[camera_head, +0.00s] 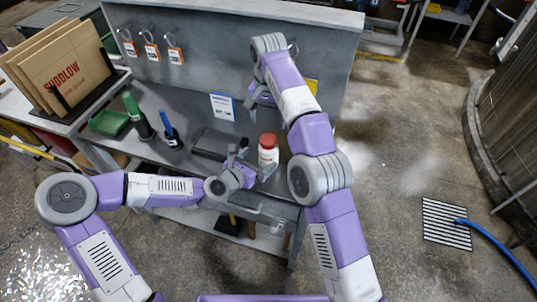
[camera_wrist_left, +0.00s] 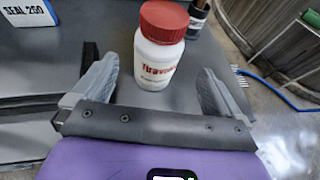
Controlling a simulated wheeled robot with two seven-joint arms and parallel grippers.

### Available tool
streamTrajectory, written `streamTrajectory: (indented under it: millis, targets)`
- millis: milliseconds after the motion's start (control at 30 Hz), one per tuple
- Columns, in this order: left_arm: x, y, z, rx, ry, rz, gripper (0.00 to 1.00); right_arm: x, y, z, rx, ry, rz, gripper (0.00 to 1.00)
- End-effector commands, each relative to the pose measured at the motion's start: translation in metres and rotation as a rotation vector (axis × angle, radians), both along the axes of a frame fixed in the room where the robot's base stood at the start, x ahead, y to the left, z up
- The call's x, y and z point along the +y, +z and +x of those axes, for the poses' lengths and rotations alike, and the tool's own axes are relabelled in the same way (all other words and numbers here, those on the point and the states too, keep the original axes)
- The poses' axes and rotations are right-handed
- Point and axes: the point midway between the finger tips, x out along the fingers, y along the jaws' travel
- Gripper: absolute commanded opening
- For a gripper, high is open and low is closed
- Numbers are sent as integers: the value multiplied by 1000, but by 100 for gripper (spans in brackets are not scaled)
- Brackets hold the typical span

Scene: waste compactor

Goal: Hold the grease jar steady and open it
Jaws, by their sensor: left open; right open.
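The grease jar (camera_head: 268,154) is white with a red lid and stands upright on the grey bench near its right front edge. In the left wrist view the jar (camera_wrist_left: 160,52) is centred in front of my left gripper (camera_wrist_left: 157,74), about between the fingertips, with gaps on both sides. The lid (camera_wrist_left: 164,20) is on the jar. In the head view my left gripper (camera_head: 257,164) is open at the jar's near side. My right gripper (camera_head: 253,107) is open and empty, above the back of the bench; its own arm partly hides it.
A dark flat tray (camera_head: 210,144) lies left of the jar. Cardboard sheets (camera_head: 65,72) stand at the far left. A dark container (camera_wrist_left: 198,17) is behind the jar.

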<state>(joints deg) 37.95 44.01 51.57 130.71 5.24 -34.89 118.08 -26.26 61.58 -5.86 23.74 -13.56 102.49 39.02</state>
Motion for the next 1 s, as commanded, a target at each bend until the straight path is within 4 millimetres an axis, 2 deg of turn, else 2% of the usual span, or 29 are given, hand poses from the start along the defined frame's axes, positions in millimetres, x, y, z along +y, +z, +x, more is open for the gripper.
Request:
streamTrajectory:
  millis: [33,233,500,700,1000]
  targets:
    - [0,-8,0,0,0,0,99,0,-8,0,0,-1,0,78]
    - [-7,-13,9,0,-1,-2,99,0,-9,0,0,0,0,78]
    - [-28,-28,40,0,-2,-1,99,0,-9,0,0,0,0,78]
    - [-37,-36,56,0,-1,0,99,0,-9,0,0,0,0,78]
    - [-38,-38,59,0,0,0,99,0,-9,0,0,0,0,78]
